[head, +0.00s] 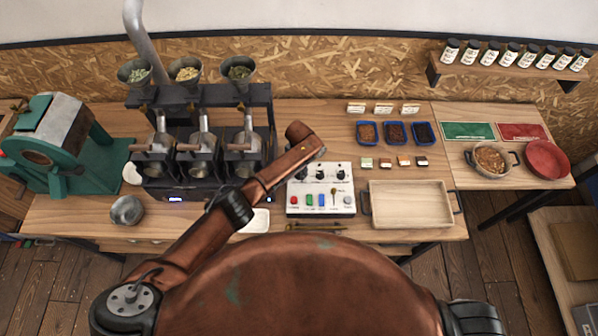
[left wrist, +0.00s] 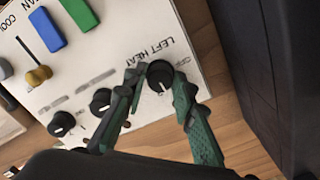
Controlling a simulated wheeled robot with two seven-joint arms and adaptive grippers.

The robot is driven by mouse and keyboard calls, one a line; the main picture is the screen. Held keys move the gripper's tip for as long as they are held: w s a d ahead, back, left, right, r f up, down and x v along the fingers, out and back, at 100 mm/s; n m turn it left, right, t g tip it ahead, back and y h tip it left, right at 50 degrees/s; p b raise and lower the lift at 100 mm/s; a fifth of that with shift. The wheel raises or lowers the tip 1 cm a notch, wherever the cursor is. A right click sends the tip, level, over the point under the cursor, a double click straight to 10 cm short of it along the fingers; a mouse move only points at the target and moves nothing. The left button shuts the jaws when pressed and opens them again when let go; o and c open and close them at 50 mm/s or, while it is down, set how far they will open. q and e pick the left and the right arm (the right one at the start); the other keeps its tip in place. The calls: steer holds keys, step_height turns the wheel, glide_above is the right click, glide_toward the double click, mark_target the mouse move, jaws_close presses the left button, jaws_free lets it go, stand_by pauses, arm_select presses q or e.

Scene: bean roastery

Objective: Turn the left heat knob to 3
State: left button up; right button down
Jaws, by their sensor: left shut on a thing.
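The control panel (head: 320,204) is a white box with knobs and coloured switches; its face also fills much of the left wrist view (left wrist: 95,70). The left heat knob (left wrist: 159,74) is black and round, beside the printed words LEFT HEAT. A small pale mark shows on it, but its dial numbers are too small to read. My left gripper (left wrist: 160,88) has one green finger on each side of this knob and is shut on it. My right gripper is out of view.
Two more black knobs (left wrist: 100,101) (left wrist: 61,123) sit in the same row. Blue (left wrist: 46,28) and green (left wrist: 78,9) switches and a yellow lever (left wrist: 39,75) are close by. The roaster (head: 205,165) stands left of the panel; a wooden tray (head: 411,224) lies right.

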arm_select(q)
steer(key=m, duration=0.4)
steer(key=shift+m, duration=0.3)
steer(key=m, duration=0.4)
steer(key=shift+m+b, duration=0.3)
steer(key=m+b, duration=0.1)
steer(key=m, duration=0.4)
steer(key=shift+m+b, duration=0.3)
steer(key=shift+m, duration=1.7)
steer(key=o, duration=1.2)
steer(key=shift+c, duration=0.2)
